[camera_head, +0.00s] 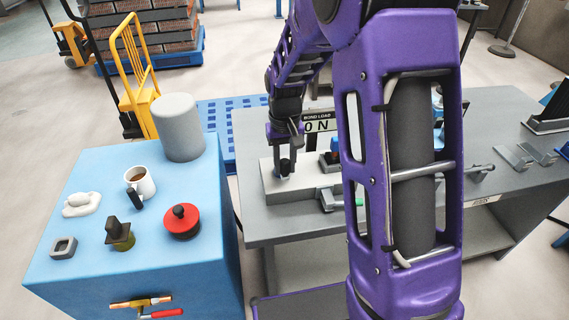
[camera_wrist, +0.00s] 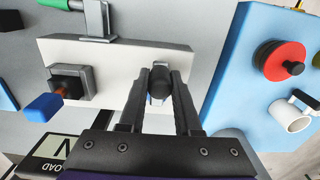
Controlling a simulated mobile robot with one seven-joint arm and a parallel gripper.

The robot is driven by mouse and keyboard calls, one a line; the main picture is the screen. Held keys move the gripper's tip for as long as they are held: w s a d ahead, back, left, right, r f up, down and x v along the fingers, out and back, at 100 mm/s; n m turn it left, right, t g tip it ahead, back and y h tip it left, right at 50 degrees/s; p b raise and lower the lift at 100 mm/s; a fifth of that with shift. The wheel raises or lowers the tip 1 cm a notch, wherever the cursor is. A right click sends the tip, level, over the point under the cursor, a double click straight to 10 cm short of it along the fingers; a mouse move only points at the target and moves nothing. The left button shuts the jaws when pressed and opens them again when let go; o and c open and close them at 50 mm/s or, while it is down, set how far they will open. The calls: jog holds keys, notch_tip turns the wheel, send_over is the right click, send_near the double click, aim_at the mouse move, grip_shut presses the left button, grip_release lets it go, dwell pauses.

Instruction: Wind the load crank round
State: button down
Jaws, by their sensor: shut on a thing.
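My gripper (camera_head: 286,166) reaches down over the left end of a pale block (camera_head: 272,188) on the grey bench. In the wrist view my gripper's fingers (camera_wrist: 161,78) are closed around a dark rounded knob (camera_wrist: 160,84), which appears to be the load crank's handle. The knob stands above the pale block (camera_wrist: 115,48). The crank's arm and pivot are mostly hidden by the fingers. Behind my arm is a display (camera_head: 318,126) headed "BOND LOAD" that reads 0 N. It is partly cut off in the wrist view (camera_wrist: 52,158).
A dark fixture with a blue part (camera_wrist: 45,105) sits on the block beside the gripper. A grey clamp (camera_head: 328,200) lies in front of it.

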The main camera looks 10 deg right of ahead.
aim_at(285, 160)
jog(key=c, duration=0.6)
grip_release()
jog(key=shift+r, duration=0.15)
notch_tip(285, 160, up, 17)
jog(key=p, duration=0.2)
jog(key=shift+r, duration=0.1)
